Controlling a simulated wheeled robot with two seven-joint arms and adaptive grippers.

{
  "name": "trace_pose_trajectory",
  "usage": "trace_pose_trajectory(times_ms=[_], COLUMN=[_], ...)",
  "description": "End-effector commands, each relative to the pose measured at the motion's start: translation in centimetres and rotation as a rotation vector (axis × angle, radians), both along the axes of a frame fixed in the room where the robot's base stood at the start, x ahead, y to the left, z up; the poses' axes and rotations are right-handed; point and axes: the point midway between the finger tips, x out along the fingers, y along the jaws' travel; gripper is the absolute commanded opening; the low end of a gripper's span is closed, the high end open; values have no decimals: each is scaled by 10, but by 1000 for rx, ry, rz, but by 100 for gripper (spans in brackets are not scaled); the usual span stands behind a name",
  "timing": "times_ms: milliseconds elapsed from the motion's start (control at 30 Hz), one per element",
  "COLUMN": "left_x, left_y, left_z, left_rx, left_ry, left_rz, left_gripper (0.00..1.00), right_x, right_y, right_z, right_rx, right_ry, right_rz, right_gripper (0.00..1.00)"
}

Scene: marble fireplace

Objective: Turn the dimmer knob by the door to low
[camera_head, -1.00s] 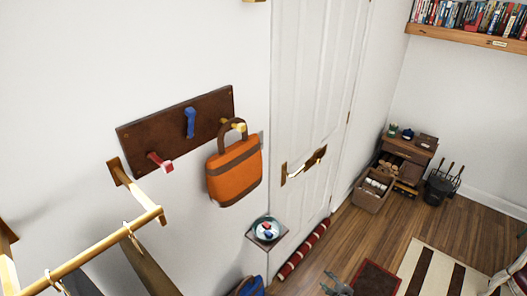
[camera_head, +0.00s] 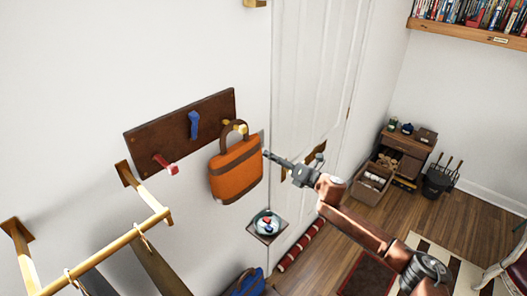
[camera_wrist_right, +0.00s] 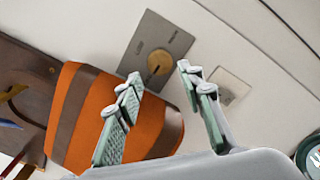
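The dimmer knob (camera_wrist_right: 159,63) is a round brass knob on a grey metal plate (camera_wrist_right: 152,34) in the right wrist view; marks on the plate are too small to read. My right gripper (camera_wrist_right: 159,80) is open, with its fingers apart just short of the knob and nothing between them. In the head view this gripper (camera_head: 267,155) reaches in from the right, beside the orange bag's right edge; the knob cannot be made out there. The white door (camera_head: 318,70) is just right of the gripper. My left gripper is not in view.
The orange bag (camera_head: 236,172) hangs from a dark peg board (camera_head: 160,135), close beside the plate. A small switch plate (camera_wrist_right: 232,85) is right of the knob. The brass door handle (camera_head: 318,150) is partly behind my gripper. A small shelf with a dish (camera_head: 267,222) sits below.

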Motion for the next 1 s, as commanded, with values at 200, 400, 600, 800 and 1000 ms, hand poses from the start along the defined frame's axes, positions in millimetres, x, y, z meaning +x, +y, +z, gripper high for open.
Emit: trace_pose_trajectory(times_ms=[200,400,600,800,1000], left_x=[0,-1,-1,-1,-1], left_y=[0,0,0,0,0], left_z=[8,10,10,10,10], left_rx=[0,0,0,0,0], left_ry=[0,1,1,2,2], left_rz=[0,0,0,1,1], left_gripper=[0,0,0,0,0], right_x=[24,36,37,37,37], right_y=[25,35,36,36,36], right_z=[2,1,0,0,0], right_rx=[2,2,2,3,3], right_ry=[0,0,0,1,2], right_rz=[0,-1,-1,-1,-2], right_gripper=[35,35,35,28,14])
